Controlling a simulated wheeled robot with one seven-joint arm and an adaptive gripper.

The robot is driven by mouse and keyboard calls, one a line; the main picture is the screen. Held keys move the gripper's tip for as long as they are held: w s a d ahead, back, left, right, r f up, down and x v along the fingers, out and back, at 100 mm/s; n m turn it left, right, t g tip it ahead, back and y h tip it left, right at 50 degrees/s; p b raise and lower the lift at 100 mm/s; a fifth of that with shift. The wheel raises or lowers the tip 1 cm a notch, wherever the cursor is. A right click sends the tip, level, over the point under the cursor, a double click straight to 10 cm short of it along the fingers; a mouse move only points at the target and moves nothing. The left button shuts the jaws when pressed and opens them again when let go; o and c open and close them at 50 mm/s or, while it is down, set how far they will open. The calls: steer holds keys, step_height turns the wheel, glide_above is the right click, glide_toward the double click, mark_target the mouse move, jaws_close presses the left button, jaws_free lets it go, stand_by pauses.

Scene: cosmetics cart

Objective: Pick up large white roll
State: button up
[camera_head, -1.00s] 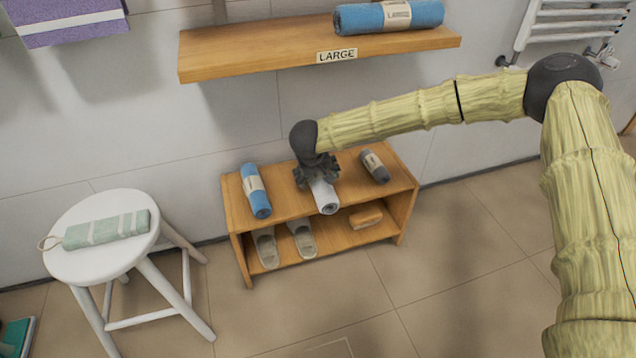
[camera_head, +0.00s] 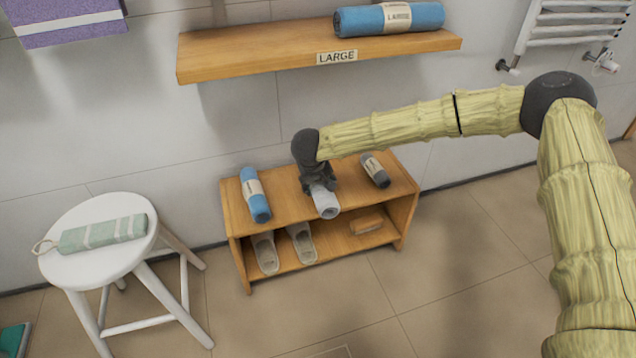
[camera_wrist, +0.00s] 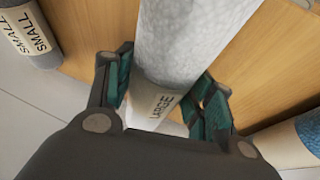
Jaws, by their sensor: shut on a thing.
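The large white roll (camera_head: 326,203) lies on top of the low wooden bench, between a blue roll and a grey roll. Its band, lettered LARGE, shows in the wrist view, where the white roll (camera_wrist: 190,40) runs up from between the fingers. My gripper (camera_head: 318,186) comes down on the roll from above and is shut on it, one finger on each side (camera_wrist: 165,95). The gripper hides the back part of the roll in the head view. I cannot tell whether the roll still touches the bench top.
The wooden bench (camera_head: 287,207) also holds the blue roll (camera_head: 255,195) and the grey roll (camera_head: 375,170), with slippers (camera_head: 265,252) and a brush-like wooden item (camera_head: 366,226) below. A wall shelf (camera_head: 240,54) labelled LARGE carries a big blue roll (camera_head: 390,18). A white stool (camera_head: 100,265) stands left.

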steer(key=shift+r, duration=0.15)
step_height(320, 180, up, 4)
steer(key=p, duration=0.3)
steer(key=s+p, duration=0.5)
steer(key=s, duration=1.1)
steer(key=s+d+r+m+h+p, duration=0.1)
steer(key=d+r+m, duration=0.1)
steer(key=d+r, duration=0.6)
steer(key=s+d+r+m+h, duration=0.15)
steer(key=d+r, duration=0.35)
steer(key=d, duration=0.5)
step_height(320, 180, up, 18)
steer(key=s+p, duration=0.2)
steer(key=p, duration=2.9)
steer(key=shift+a+f+m+g+y+p, duration=0.15)
steer(key=shift+a+m+g+y+p, duration=0.05)
steer(key=shift+m+g+y+p, duration=0.15)
steer(key=shift+s, duration=0.1)
